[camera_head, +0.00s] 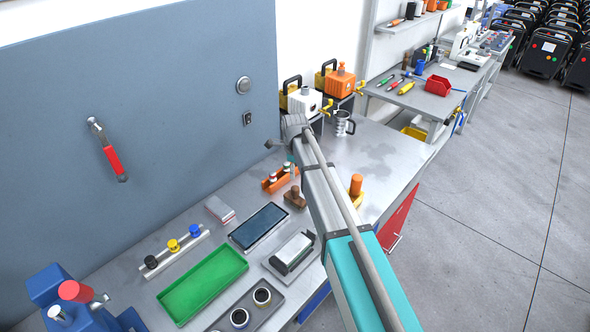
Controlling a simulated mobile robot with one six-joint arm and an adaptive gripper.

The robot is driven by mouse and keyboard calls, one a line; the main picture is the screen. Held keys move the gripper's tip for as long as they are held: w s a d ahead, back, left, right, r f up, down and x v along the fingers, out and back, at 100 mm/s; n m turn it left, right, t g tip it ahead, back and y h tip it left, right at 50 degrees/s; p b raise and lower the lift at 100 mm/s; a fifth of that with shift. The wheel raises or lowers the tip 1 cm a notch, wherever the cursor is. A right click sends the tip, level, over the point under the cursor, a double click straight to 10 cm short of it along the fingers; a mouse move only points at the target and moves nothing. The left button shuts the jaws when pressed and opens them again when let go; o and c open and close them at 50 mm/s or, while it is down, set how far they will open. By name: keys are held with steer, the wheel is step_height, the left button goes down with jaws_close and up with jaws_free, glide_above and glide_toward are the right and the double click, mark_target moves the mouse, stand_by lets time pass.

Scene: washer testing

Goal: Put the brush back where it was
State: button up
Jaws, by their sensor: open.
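I cannot pick out the brush with certainty. A brown wooden-handled piece (295,197) stands on the grey bench behind the dark tablet; it is too small to tell whether it is a brush or a stamp. My arm reaches in from the lower right over the bench. My gripper (277,147) is at its far end, above and behind the orange rack (280,179). Only a small grey part of it shows beside the wrist, and the rest is hidden by my arm. It is open, and no held object shows.
The bench holds a green tray (203,284), a dark tablet (258,226), a grey tray with two cups (251,308), a metal mug (343,124) and an orange peg (356,185). A red-handled hammer (108,150) hangs on the blue-grey panel. The bench right of the mug is clear.

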steer(key=shift+r, duration=0.15)
stand_by(0.8)
steer(key=s+d+n, duration=2)
steer(key=s+d, duration=0.3)
steer(key=s, duration=0.2)
steer(key=shift+s, duration=0.15)
